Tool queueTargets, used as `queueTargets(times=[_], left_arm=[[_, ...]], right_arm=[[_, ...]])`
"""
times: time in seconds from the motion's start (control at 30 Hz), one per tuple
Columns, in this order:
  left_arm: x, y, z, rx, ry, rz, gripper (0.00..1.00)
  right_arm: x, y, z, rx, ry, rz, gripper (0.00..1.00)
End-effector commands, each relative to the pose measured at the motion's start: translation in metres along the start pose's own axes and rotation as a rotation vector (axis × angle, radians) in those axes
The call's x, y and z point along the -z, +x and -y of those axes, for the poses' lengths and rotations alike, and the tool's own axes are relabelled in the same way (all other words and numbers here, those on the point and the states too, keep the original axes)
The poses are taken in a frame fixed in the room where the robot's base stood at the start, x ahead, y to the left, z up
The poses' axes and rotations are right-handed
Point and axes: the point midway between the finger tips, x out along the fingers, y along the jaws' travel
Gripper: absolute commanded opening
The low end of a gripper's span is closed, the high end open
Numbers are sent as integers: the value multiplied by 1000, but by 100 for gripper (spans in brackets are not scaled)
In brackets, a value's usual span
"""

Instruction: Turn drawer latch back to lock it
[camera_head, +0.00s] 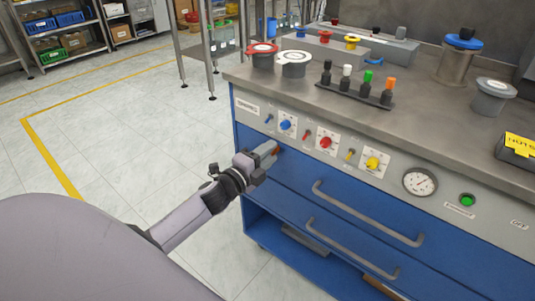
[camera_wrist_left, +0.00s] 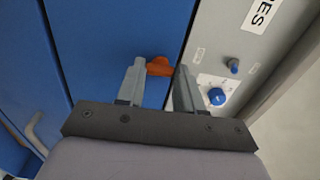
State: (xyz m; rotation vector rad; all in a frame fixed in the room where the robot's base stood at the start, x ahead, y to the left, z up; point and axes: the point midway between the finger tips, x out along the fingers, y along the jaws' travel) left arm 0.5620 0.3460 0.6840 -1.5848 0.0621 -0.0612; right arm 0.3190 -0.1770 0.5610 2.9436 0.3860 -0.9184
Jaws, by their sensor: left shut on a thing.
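The orange drawer latch (camera_wrist_left: 159,67) sits on the blue drawer front (camera_wrist_left: 110,35) near the panel edge. In the wrist view it shows between the fingertips of my left gripper (camera_wrist_left: 159,75). In the head view my left gripper (camera_head: 271,149) reaches the upper left corner of the upper drawer (camera_head: 300,179) and is shut on the latch, of which only a small orange bit (camera_head: 277,150) shows. The drawer looks closed, with a grey bar handle (camera_head: 365,215). My right gripper is not in view.
Just above the latch, the grey control panel (camera_head: 254,121) carries a blue knob (camera_head: 286,125), a red knob (camera_head: 326,142), a yellow knob (camera_head: 373,163) and small switches. A gauge (camera_head: 420,182) and a green button (camera_head: 467,200) are further right. The floor to the left is clear.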

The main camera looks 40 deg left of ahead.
Motion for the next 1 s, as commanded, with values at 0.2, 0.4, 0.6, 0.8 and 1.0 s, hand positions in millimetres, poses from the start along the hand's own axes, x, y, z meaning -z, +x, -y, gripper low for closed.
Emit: queueTargets(times=[0.2,0.4,0.6,0.8,1.0], left_arm=[[0,0,0,0,-3,2,46],[0,0,0,0,-2,1,62],[0,-2,0,0,-1,0,62],[0,-20,0,-2,-2,0,62],[0,-47,0,-3,-3,0,62]], right_arm=[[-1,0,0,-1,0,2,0],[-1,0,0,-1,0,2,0],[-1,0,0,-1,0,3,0],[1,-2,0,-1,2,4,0],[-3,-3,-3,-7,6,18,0]])
